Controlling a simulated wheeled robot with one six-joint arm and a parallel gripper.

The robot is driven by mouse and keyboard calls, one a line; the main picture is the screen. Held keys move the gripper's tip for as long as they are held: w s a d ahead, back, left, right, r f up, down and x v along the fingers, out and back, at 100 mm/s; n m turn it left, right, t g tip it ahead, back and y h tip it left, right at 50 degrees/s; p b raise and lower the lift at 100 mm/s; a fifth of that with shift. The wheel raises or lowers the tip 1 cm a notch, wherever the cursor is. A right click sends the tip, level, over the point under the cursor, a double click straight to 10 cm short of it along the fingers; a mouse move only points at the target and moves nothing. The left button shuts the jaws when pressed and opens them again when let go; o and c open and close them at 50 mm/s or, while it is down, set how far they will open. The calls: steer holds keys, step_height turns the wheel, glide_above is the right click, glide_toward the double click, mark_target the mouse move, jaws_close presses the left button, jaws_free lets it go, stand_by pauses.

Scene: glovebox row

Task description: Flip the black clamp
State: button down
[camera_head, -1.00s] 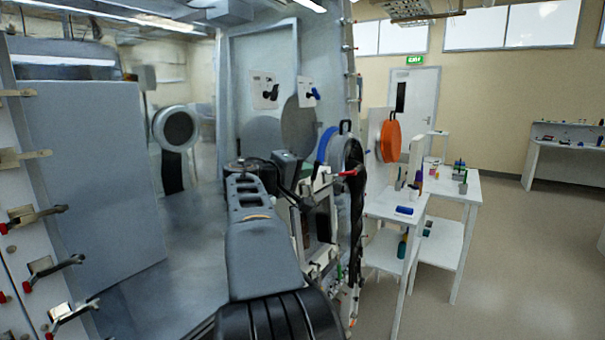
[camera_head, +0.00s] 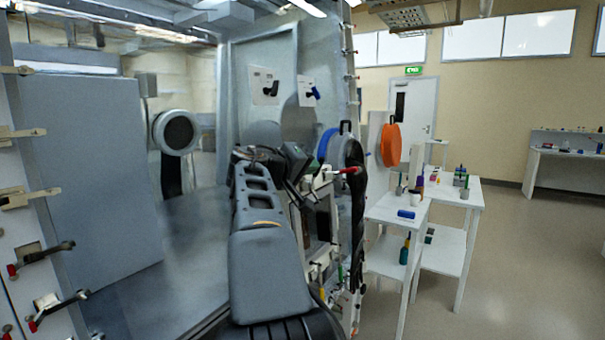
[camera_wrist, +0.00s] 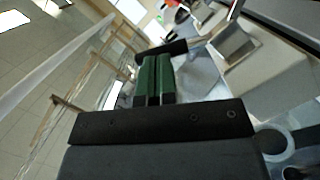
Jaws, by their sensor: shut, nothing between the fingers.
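My gripper (camera_head: 297,158) is at the end of my grey arm, beside the framed front edge of the glovebox. In the wrist view its green fingers (camera_wrist: 153,80) are closed together with nothing between them. A dark bar (camera_wrist: 163,51) crosses at the fingertips; it may be the black clamp's handle, but I cannot tell, nor whether it touches. A metal bracket (camera_wrist: 235,42) shows to its right. A red-tipped clamp (camera_head: 347,171) sticks out just right of the gripper in the head view. My arm hides part of the frame there.
More dark-handled clamps (camera_head: 47,256) (camera_head: 56,307) line the panel at the left. A blue round cover (camera_head: 329,143) and an orange disc (camera_head: 391,145) stand right of the gripper. White tables (camera_head: 398,208) with small items are at the right. Floor is free beyond them.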

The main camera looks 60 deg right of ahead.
steer(key=shift+s+f+m+t+y+b, duration=0.15)
steer(key=shift+s+f+m+t+b, duration=0.3)
steer(key=shift+m+b, duration=0.7)
steer(key=shift+s+f+m+t+y+b, duration=0.15)
steer(key=shift+s+m+b, duration=0.35)
steer(key=shift+m+b, duration=0.65)
steer(key=shift+s+f+m+t+y+b, duration=0.1)
steer(key=shift+s+f+m+t+b, duration=0.3)
steer(key=shift+m+b, duration=0.75)
steer(key=shift+s+b, duration=0.25)
steer(key=shift+b, duration=0.45)
